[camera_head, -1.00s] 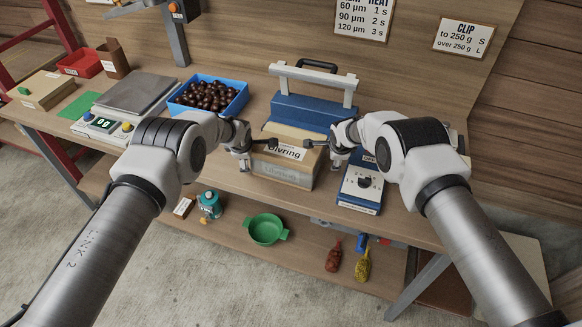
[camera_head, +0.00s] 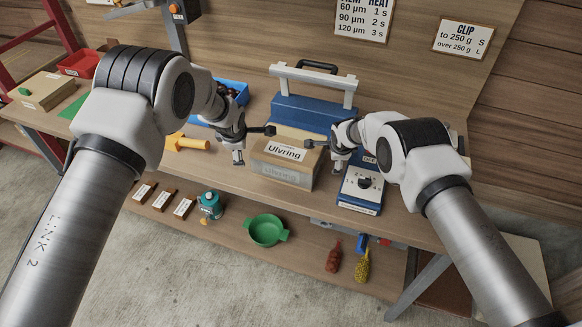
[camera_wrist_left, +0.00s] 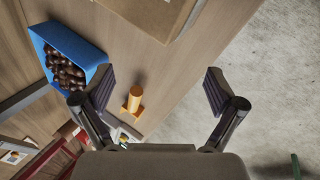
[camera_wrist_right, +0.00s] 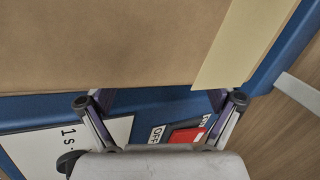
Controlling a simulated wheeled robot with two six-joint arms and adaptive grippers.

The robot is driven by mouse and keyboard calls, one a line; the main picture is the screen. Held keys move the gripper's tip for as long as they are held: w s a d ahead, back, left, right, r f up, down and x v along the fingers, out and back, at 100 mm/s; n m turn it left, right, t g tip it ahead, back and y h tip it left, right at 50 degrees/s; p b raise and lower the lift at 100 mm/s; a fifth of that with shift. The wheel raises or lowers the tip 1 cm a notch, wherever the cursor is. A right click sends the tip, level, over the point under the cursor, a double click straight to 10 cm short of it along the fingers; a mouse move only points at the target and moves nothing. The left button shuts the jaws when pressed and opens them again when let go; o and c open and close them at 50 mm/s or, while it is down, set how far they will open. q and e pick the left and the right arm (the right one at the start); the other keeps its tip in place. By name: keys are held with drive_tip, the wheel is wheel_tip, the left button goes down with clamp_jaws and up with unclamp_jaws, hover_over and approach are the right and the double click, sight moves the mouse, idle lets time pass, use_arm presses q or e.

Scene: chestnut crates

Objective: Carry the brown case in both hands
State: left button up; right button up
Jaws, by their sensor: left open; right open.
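The brown case, a cardboard box labelled Ulvring (camera_head: 284,174), stands upright on the bench in the middle of the head view. My left gripper (camera_head: 254,144) is open and empty at its left end. In the left wrist view the box (camera_wrist_left: 150,12) shows at the top edge, beyond the spread fingers (camera_wrist_left: 157,92) and apart from them. My right gripper (camera_head: 323,155) is open at the box's right end.
A blue sealer (camera_head: 318,113) with a white frame stands behind the box. Its blue control unit (camera_head: 360,190) sits at the right. A blue chestnut bin (camera_wrist_left: 92,58) and an orange tool (camera_head: 188,142) are at the left. A green bowl (camera_head: 266,230) is on the lower shelf.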

use_arm(q)
drive_tip(key=shift+v, duration=0.9)
use_arm(e)
drive_tip(key=v, duration=1.2)
use_arm(q)
wheel_tip(320, 180, up, 10)
drive_tip(key=p, duration=0.6)
use_arm(e)
wheel_tip(320, 180, up, 10)
